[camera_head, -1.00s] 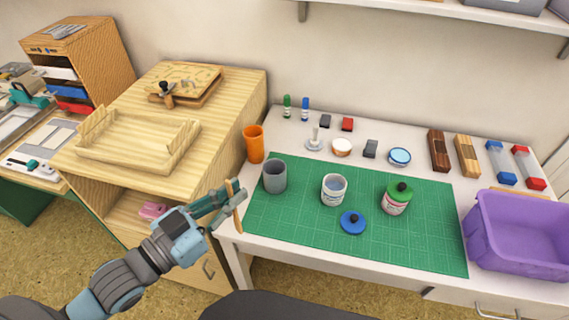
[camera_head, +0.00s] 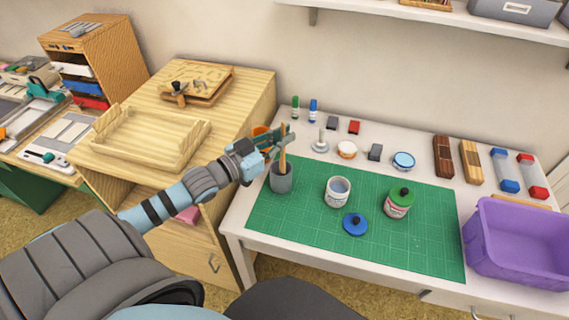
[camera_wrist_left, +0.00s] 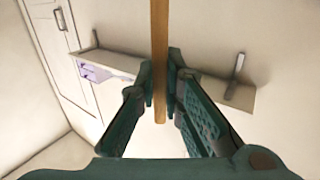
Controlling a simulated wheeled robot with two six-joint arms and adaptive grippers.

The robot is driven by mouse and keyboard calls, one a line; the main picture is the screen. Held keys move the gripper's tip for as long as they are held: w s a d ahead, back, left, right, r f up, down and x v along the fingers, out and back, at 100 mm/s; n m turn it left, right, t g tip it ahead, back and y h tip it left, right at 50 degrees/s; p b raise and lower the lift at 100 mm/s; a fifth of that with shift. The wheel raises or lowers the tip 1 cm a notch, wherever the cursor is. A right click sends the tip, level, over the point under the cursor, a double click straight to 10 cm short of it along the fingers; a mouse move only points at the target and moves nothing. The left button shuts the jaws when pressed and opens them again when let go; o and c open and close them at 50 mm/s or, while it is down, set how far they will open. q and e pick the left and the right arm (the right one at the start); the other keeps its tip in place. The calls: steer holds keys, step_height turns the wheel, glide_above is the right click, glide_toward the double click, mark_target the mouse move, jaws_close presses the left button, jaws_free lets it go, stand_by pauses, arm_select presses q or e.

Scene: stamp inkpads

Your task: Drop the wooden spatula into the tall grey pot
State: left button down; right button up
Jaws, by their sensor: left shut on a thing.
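The wooden spatula (camera_head: 283,160) stands upright in my left gripper (camera_head: 282,143). In the head view its lower end is at the mouth of the tall grey pot (camera_head: 281,183), overlapping the rim; how deep it reaches inside cannot be seen. The pot stands at the left end of the green mat. In the left wrist view the spatula's handle (camera_wrist_left: 160,50) runs between the two green fingers (camera_wrist_left: 160,92), which are closed on it. My right gripper is not in view.
On the green mat (camera_head: 300,235) are a white tin (camera_head: 338,193), a green-lidded jar (camera_head: 398,204) and a blue lid (camera_head: 355,225). A purple bin (camera_head: 515,245) is at the right.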

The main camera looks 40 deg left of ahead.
arm_select(q)
steer(key=w+a+y, duration=0.1)
steer(key=w+a, duration=0.1)
steer(key=a, duration=0.2)
steer(key=shift+n+t+y, duration=0.3)
steer(key=shift+n, duration=0.2)
steer(key=f+b, duration=0.1)
steer(key=b, duration=0.1)
steer(key=f+b, duration=0.3)
steer(key=f, duration=0.1)
steer(key=shift+w+a+f+b, duration=0.2)
steer(key=shift+a+b, duration=0.15)
steer(key=shift+b, duration=0.05)
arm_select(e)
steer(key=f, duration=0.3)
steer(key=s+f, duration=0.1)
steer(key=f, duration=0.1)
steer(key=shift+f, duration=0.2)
